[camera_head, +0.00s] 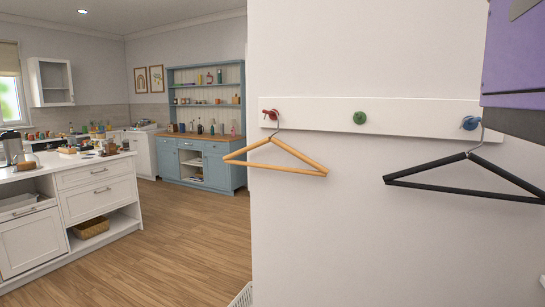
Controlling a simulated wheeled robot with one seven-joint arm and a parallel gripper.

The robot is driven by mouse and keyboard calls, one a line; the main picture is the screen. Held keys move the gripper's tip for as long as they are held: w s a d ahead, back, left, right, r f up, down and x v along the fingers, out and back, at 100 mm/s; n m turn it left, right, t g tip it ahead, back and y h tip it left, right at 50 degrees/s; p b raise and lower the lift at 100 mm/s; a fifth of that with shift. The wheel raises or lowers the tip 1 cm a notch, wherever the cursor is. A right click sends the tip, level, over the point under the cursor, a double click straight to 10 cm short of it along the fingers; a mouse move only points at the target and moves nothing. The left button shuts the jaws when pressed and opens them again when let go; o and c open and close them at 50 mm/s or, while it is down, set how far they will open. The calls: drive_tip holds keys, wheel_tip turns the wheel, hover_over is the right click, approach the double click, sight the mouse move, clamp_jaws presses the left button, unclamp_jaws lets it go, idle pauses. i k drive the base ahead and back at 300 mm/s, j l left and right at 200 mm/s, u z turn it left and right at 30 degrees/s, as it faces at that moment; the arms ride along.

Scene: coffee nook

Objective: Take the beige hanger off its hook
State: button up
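The beige hanger (299,171), a light wooden triangle with a thin metal hook, hangs from the red knob (271,114) at the left of the white wall rail (315,118). It hangs turned somewhat, its left end sticking out past the wall's edge. I cannot make out exactly how its hook sits on the knob. No gripper is in view, so its state and its distance from the hanger do not show.
A black hanger (428,186) hangs from the blue knob (470,123) at right. The green knob (360,118) between is empty. A purple and grey object (515,55) fills the upper right corner. A white counter (98,190) stands at left, with open wooden floor (180,245) before the wall.

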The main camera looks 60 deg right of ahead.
sight(322, 171)
drive_tip(key=i+j, duration=0.35)
drive_tip(key=i+j+z, duration=0.1)
drive_tip(key=z, duration=0.3)
drive_tip(key=i+j+z, duration=0.15)
drive_tip(key=z, duration=0.2)
drive_tip(key=i+j+z, duration=0.15)
drive_tip(key=z, duration=0.25)
